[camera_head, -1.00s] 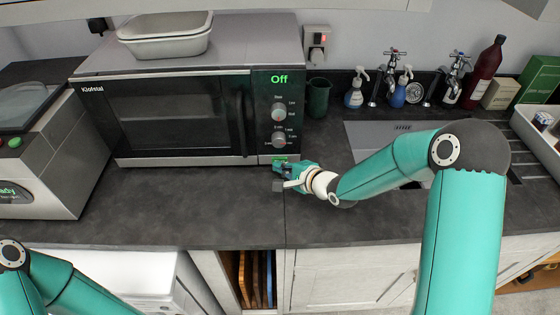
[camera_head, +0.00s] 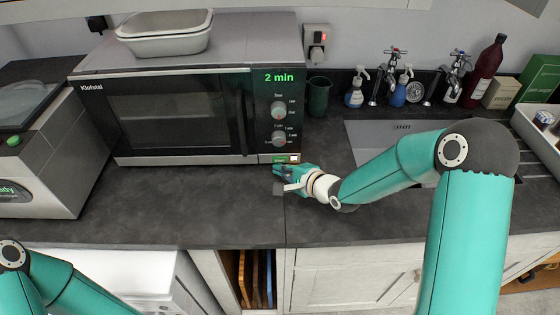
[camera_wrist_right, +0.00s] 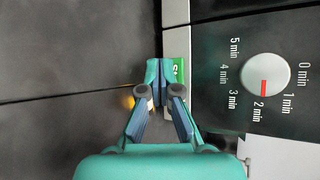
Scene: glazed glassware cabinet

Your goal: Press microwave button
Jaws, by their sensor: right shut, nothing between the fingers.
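The microwave (camera_head: 180,118) stands on the dark counter with its door closed. Its display (camera_head: 279,78) reads "2 min" in green. Two round knobs sit below the display; the lower timer knob (camera_head: 279,139) has its red mark near 2 min in the right wrist view (camera_wrist_right: 265,80). A green-labelled button (camera_head: 280,160) sits at the bottom of the panel; its green part (camera_wrist_right: 179,72) shows beside my fingertips. My right gripper (camera_head: 277,171) is shut and empty just in front of the button; I cannot tell whether it touches. It also shows in the right wrist view (camera_wrist_right: 160,75). My left gripper is out of view.
A white dish (camera_head: 165,40) sits on top of the microwave. A green cup (camera_head: 318,97) stands right of it, near the wall socket (camera_head: 317,42). Soap bottles, taps and a sink (camera_head: 372,132) are further right. Another appliance (camera_head: 40,160) stands left. The front counter is clear.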

